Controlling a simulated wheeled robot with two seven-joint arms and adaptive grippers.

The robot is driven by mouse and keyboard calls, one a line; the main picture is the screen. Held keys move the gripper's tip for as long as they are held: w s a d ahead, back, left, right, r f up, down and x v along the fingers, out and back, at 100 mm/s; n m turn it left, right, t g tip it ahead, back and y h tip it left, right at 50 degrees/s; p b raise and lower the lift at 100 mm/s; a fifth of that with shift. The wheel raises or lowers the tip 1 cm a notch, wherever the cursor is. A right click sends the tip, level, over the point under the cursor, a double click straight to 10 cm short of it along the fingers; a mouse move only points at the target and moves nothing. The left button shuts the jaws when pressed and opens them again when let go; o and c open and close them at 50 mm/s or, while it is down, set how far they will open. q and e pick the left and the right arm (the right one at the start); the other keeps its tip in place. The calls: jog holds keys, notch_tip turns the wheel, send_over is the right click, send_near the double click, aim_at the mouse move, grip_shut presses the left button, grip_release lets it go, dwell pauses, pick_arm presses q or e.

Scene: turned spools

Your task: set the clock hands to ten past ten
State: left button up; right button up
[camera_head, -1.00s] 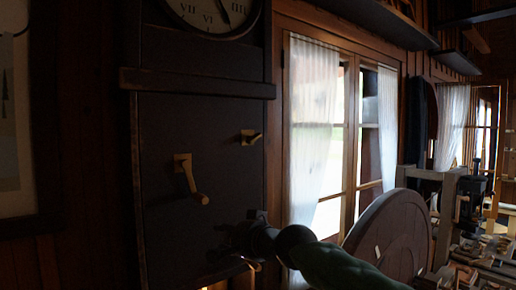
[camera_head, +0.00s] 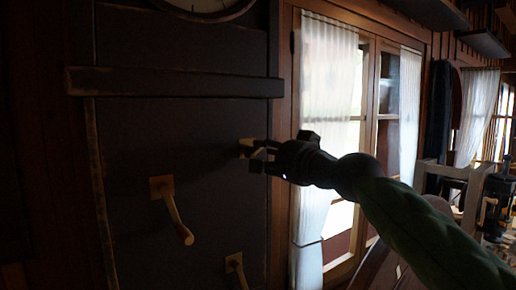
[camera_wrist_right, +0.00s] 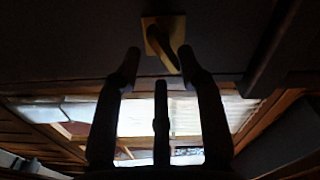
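A tall dark clock case (camera_head: 160,140) stands against the wall. Only the bottom rim of its clock face (camera_head: 208,8) shows at the top edge of the head view; the hands are out of view. The case front carries a brass crank (camera_head: 176,212) at the left, another brass crank (camera_head: 235,264) below and a small brass handle (camera_head: 246,148) at the upper right. My right gripper (camera_head: 258,157) is at the upper right handle, partly covering it. In the wrist view that handle (camera_wrist_right: 157,38) lies just ahead of the open fingers (camera_wrist_right: 160,72). My left gripper is not in view.
A dark ledge (camera_head: 170,82) crosses the case above the handles. A window with white curtains (camera_head: 328,80) is to the right of the case. A workbench (camera_head: 490,215) with tools stands at the far right, partly behind my right arm.

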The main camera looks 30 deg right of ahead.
aim_at(257, 151)
jog(key=shift+w+a+r, duration=0.15)
jog(key=shift+w+a, duration=0.05)
jog(key=shift+w, duration=0.4)
jog(key=shift+w+a+r, duration=0.1)
jog(key=shift+w+a, duration=0.1)
jog(key=shift+w, duration=0.35)
jog(key=shift+w+d+f+p, duration=0.15)
jog(key=shift+w+p, duration=0.15)
jog(key=shift+w, duration=0.15)
jog(key=shift+s, duration=0.1)
jog(key=shift+c, duration=0.6)
grip_shut()
